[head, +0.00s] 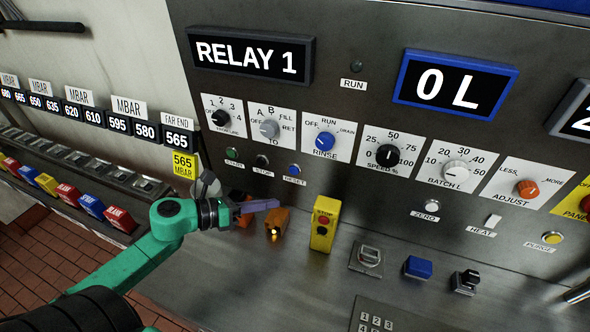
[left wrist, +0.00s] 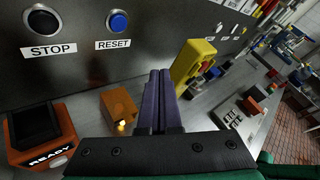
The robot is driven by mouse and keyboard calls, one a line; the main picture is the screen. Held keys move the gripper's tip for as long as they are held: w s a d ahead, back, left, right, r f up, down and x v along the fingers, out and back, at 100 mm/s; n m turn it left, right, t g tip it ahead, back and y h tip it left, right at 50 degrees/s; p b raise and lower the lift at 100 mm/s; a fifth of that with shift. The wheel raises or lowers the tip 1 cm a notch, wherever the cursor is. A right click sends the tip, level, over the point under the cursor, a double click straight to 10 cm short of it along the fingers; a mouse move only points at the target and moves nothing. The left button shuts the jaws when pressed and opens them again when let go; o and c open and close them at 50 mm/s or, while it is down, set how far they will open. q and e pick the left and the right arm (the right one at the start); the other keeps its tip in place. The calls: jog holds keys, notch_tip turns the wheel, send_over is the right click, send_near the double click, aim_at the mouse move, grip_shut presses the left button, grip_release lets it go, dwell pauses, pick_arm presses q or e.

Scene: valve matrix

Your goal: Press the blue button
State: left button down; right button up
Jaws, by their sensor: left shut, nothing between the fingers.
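The blue RESET button (head: 293,170) is on the upright grey panel, right of the STOP button. In the left wrist view it also shows (left wrist: 118,22), at the upper left. My left gripper (head: 274,204) is shut and empty, its purple fingers pointing right, below and left of the RESET button in the picture and apart from it. Its closed fingers also show in the left wrist view (left wrist: 160,78). A separate blue block-shaped control (head: 418,267) sits on the desk surface further right. My right gripper is not in view.
An orange block with a lit lamp (head: 277,223) is close below my left fingers. A yellow STOP box (head: 325,224) stands to their right. A black STOP button (head: 263,160) neighbours RESET. Labelled knobs (head: 325,142) line the panel above.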

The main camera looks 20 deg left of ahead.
pick_arm(q)
jog(key=b, duration=0.6)
send_near(294, 170)
jog(key=w+d+f, duration=0.1)
jog(key=w+d, duration=0.1)
jog(key=d, duration=0.1)
jog(key=w+d+f, duration=0.1)
jog(key=d, duration=0.1)
jog(key=shift+d+f, duration=0.15)
jog(key=shift+f, duration=0.15)
dwell(0.9)
jog(key=shift+w+b, duration=0.45)
jog(key=shift+b, duration=0.2)
